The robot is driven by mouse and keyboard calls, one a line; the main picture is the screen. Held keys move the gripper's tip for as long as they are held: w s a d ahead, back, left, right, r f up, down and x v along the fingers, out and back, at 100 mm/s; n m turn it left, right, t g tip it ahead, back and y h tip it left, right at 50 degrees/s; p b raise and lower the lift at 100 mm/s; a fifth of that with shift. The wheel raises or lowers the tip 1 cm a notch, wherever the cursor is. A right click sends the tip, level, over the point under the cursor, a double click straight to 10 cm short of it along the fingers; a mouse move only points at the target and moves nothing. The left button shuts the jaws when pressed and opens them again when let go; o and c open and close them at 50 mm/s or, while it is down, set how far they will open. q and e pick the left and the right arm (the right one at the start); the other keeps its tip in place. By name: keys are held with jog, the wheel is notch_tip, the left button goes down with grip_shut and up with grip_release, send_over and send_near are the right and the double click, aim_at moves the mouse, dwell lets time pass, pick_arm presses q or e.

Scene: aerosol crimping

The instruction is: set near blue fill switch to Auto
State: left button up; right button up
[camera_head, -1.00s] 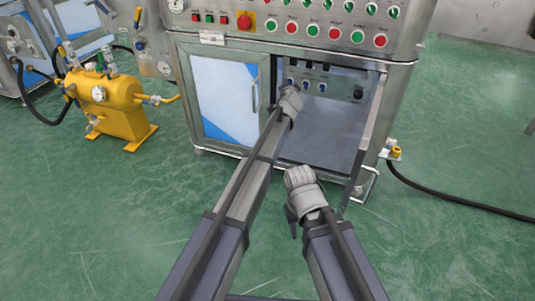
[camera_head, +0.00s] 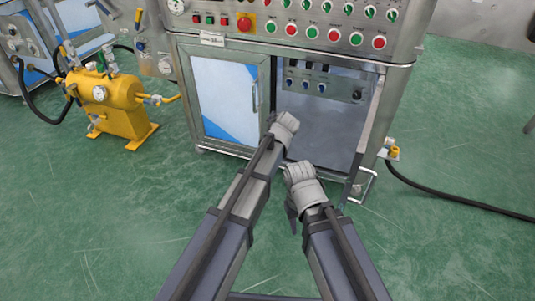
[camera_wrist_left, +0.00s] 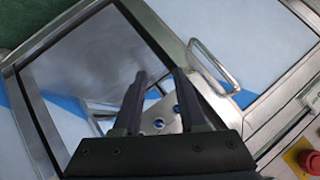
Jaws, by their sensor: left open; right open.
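A control panel (camera_head: 312,93) with several small blue switches (camera_head: 305,85) sits inside the open cabinet bay. Which one is the near blue fill switch, and where their handles point, is too small to tell. In the left wrist view two blue switches (camera_wrist_left: 158,123) show low between my fingers, partly hidden by them. My left gripper (camera_wrist_left: 160,75) is open and empty, apart from the switches. In the head view it is below and left of the panel, its fingers mostly hidden by the wrist. My right gripper (camera_head: 291,210) is open, pointing down before the cabinet.
The cabinet's right door (camera_head: 371,125) stands open beside the bay; the left door (camera_head: 228,98) is shut. Push buttons and a red emergency stop (camera_head: 244,23) are above. A yellow tank (camera_head: 115,103) stands at left. A black hose (camera_head: 450,200) lies on the green floor at right.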

pick_arm(q)
jog(key=s+a+f+n+g, duration=0.1)
jog(key=s+f+g, duration=0.3)
jog(key=s, duration=0.8)
jog(key=shift+s+a+f+p, duration=0.15)
jog(key=shift+s+a+p, duration=0.1)
jog(key=shift+a+p, duration=0.15)
jog(key=s+a+f+n+g+h, duration=0.1)
jog(key=s+a+f+n+g, duration=0.15)
jog(key=s+a, duration=0.5)
jog(key=s+a+f+n+g+h, duration=0.1)
jog(key=s+a+n+g, duration=0.25)
jog(key=s, duration=0.65)
jog(key=s+d+r+m+y+p, duration=0.1)
jog(key=s+d+r+m+p, duration=0.45)
jog(key=d+r+p, duration=0.45)
notch_tip(320, 180, up, 36)
jog(key=p, duration=3.6)
jog(key=shift+s+d+f+n+g, duration=0.15)
jog(key=shift+s+d+n+g, duration=0.1)
jog(key=shift+n+g, duration=0.15)
